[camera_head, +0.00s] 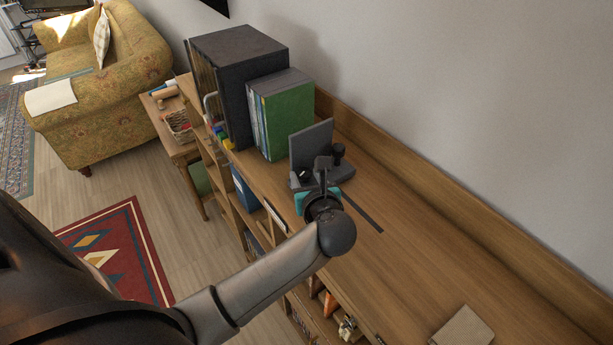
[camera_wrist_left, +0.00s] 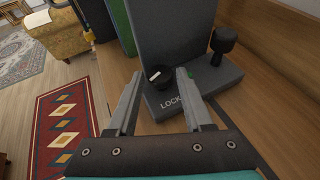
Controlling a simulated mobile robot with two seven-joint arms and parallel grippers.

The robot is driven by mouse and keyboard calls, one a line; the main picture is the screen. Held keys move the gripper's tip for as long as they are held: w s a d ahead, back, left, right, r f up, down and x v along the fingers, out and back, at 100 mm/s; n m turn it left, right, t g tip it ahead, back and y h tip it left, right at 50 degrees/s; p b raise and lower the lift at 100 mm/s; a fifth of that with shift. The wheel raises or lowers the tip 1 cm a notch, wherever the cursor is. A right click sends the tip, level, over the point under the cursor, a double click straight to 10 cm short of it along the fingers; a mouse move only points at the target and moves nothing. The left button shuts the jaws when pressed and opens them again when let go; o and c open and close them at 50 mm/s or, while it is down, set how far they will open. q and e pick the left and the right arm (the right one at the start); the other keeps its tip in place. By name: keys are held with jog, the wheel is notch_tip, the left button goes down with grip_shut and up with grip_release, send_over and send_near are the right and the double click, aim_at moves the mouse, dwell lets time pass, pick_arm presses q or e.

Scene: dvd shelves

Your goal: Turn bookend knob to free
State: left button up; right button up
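The grey bookend (camera_head: 311,146) stands on the wooden shelf top, beside a row of cases. In the left wrist view its upright plate (camera_wrist_left: 176,35) rises from a base marked LOCK. A black round knob (camera_wrist_left: 160,76) with a white mark sits on the base near the plate. A taller black post with a wide head (camera_wrist_left: 223,42) stands at the base's right. My left gripper (camera_wrist_left: 156,88) is open, its two fingers apart on either side of the knob in that view; I cannot tell whether they touch it. In the head view my left gripper (camera_head: 322,178) partly hides the base.
Green and pale cases (camera_head: 288,118) and a large dark box (camera_head: 238,75) stand beyond the bookend. A dark strip (camera_head: 362,213) runs along the shelf top. A small flat box (camera_head: 464,328) lies at the near right. The shelf top between is clear.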

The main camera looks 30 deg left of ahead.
pick_arm(q)
grip_shut()
jog(key=shift+s+a+m+t+h+p, duration=0.15)
jog(key=shift+m+t+h+p, duration=0.45)
jog(key=shift+m+h+p, duration=0.15)
jog(key=shift+a+m+t+h+p, duration=0.1)
jog(key=shift+m+t+h+p, duration=0.4)
jog(key=shift+m+h+p, duration=0.25)
jog(key=shift+o, duration=1.9)
grip_release()
